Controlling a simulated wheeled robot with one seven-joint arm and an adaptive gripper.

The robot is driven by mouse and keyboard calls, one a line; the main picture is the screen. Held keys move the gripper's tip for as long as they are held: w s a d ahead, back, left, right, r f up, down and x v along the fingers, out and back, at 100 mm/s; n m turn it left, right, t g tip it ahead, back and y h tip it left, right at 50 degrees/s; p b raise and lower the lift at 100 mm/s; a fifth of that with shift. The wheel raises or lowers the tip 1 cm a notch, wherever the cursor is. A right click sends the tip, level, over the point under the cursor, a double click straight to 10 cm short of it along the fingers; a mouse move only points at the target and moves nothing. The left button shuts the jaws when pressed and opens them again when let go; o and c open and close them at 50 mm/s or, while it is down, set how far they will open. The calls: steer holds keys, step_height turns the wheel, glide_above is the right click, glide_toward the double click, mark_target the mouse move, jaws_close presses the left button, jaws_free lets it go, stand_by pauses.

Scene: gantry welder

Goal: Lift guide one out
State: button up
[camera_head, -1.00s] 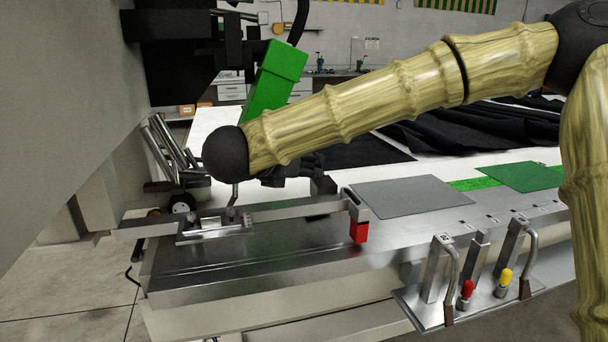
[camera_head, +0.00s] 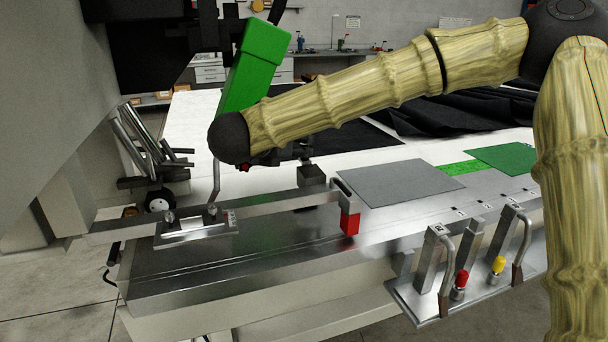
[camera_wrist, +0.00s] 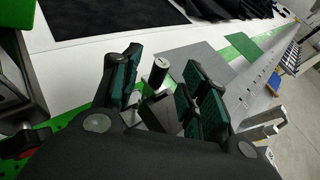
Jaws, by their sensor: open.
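No readable mark tells me which part is guide one. My gripper shows in the wrist view (camera_wrist: 162,64), open, with dark green ribbed finger pads. A dark cylinder with a pale top (camera_wrist: 159,72) appears between the fingers; I cannot tell whether they touch it. In the head view my gripper (camera_head: 283,155) is mostly hidden behind my arm, above the steel table (camera_head: 270,250). A dark grey block (camera_head: 312,175) stands just below and right of it. A flat bar (camera_head: 270,203) ends at an upright bracket with a red block (camera_head: 349,222).
A metal holder (camera_head: 415,302) at the table's front carries upright posts with bent handles (camera_head: 523,245), a red cap (camera_head: 461,279) and a yellow cap (camera_head: 498,265). A grey sheet (camera_head: 400,183) and green sheet (camera_head: 503,158) lie behind. A green box-shaped part (camera_head: 255,65) rises beside my arm.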

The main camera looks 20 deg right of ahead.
mark_target(302, 145)
steer(key=shift+x, duration=2.4)
steer(key=shift+s, duration=0.1)
jaws_close()
